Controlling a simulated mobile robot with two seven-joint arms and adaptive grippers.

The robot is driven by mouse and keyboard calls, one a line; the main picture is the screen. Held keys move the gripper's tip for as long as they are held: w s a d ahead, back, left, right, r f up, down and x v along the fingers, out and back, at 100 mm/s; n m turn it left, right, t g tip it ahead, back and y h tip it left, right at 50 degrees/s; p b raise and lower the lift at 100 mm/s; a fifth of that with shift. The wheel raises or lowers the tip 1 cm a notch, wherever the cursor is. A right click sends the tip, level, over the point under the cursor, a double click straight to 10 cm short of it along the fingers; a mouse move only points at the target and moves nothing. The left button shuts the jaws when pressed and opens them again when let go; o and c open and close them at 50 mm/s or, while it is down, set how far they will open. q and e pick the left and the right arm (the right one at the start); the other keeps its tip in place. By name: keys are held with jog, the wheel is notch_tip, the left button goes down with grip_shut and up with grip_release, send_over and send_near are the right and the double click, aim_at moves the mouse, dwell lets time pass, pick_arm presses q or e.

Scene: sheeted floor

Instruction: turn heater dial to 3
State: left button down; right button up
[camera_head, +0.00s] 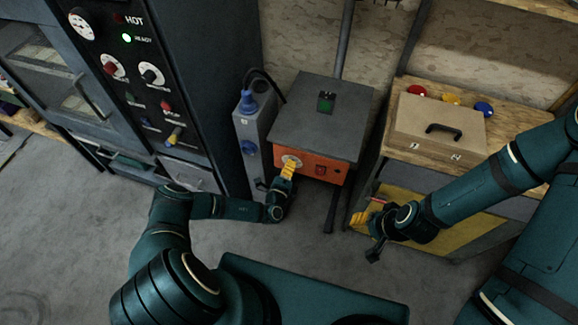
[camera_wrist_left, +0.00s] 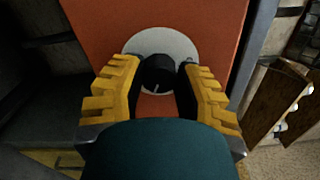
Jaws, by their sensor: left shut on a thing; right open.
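The heater (camera_head: 313,121) is a box with a grey top and an orange front panel (camera_head: 339,177). Its dial is a black knob (camera_wrist_left: 157,72) with a white pointer line, on a round pale plate (camera_wrist_left: 150,42); in the wrist view the line points toward the picture's bottom. No numbers are readable on the plate. My left gripper (camera_head: 288,169) has its yellow fingers on both sides of the knob and is shut on it; in the head view it mostly covers the dial. My right gripper (camera_head: 362,217) is open and empty, to the right of the heater.
A red switch (camera_head: 320,170) sits right of the dial. A dark cabinet with dials (camera_head: 150,75) is further left. At right, a bench carries a tan case (camera_head: 437,128) and coloured buttons.

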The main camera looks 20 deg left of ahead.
pick_arm(q)
jog(key=shift+w+a+r, duration=0.1)
jog(key=shift+a, duration=0.1)
dwell(0.4)
jog(key=c, duration=0.6)
grip_release()
jog(key=shift+d, duration=0.1)
jog(key=s, duration=1.2)
jog(key=shift+a, duration=0.25)
